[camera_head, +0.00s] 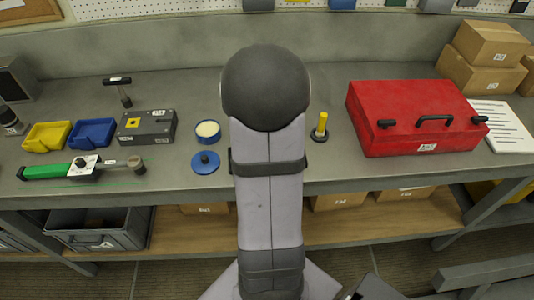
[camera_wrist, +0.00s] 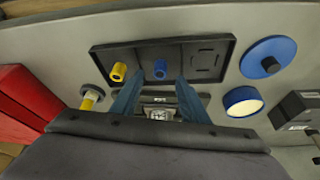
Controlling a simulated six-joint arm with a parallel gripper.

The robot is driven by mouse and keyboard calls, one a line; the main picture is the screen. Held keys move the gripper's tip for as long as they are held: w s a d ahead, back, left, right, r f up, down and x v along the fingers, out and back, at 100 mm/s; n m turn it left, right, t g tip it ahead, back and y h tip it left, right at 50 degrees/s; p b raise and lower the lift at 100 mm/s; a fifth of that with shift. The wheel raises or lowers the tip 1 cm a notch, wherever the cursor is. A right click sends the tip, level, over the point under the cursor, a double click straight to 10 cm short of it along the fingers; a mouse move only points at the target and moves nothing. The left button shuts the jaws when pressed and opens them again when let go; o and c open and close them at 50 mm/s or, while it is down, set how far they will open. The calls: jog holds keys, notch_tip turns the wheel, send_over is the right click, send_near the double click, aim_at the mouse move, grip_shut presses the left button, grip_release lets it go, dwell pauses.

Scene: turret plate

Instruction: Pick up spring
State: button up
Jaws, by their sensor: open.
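I cannot make out a spring in either view. My gripper (camera_wrist: 158,84) shows in the wrist view as two blue fingers spread apart, with nothing held between them. The fingertips point at the near edge of a dark tray (camera_wrist: 122,51). The tray holds a yellow hollow cylinder (camera_wrist: 118,71) at left and a blue hollow cylinder (camera_wrist: 160,68) in the middle; its right section looks empty. In the head view my arm hides the gripper and the tray. A small grey block with a label (camera_wrist: 158,112) lies between the fingers, below the tips.
A round tin (camera_head: 207,132) and its blue lid (camera_head: 205,163) lie left of my arm. A yellow-handled piece (camera_head: 321,125) stands at right, near a red toolbox (camera_head: 415,105). A grey box (camera_head: 148,127), yellow bin (camera_head: 46,136), blue bin (camera_head: 91,132) and green-handled tool (camera_head: 47,171) fill the left.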

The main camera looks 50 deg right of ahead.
jog(key=shift+x, duration=1.7)
jog(key=shift+a, duration=0.1)
grip_shut()
